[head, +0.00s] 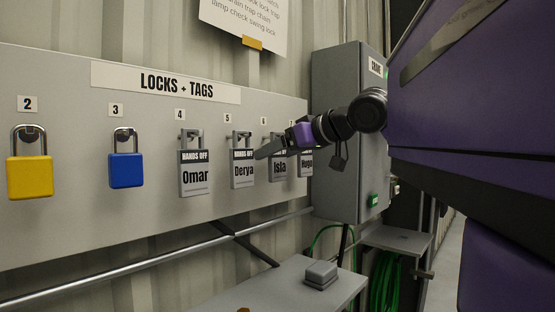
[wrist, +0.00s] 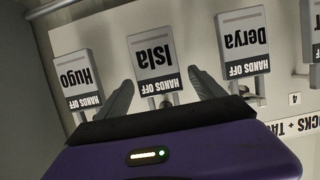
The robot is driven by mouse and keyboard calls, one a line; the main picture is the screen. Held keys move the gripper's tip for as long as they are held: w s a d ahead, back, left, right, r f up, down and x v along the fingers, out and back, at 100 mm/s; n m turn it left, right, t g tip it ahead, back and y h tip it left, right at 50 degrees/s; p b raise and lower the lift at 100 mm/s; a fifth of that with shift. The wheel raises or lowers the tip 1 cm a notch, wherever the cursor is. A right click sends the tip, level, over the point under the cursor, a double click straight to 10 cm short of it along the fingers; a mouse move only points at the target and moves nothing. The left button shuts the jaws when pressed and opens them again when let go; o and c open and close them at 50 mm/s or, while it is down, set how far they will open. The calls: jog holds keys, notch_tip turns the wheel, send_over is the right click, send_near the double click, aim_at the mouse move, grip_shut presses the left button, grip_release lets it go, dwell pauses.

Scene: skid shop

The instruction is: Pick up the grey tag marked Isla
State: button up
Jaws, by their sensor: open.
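The grey tag marked Isla (head: 279,170) hangs under the number 6 on the locks board, between the Derya tag (head: 243,170) and the Hugo tag (head: 306,163). In the head view my gripper (head: 262,153) is in front of the board and covers part of the Isla tag's upper area. In the wrist view the Isla tag (wrist: 155,60) appears upside down and whole, its HANDS OFF band closest to my gripper (wrist: 158,85). My two fingers are open, one on each side of the tag's lower picture edge. I cannot tell whether they touch it.
The Omar tag (head: 194,172), a blue padlock (head: 126,170) and a yellow padlock (head: 30,176) hang farther left on the board (head: 75,215). A grey cabinet (head: 337,120) stands right of the board. A grey bench (head: 275,292) with a small box (head: 320,274) lies below.

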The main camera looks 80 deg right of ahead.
jog(key=shift+c, duration=0.5)
jog(key=c, duration=1.3)
jog(key=shift+c, duration=0.2)
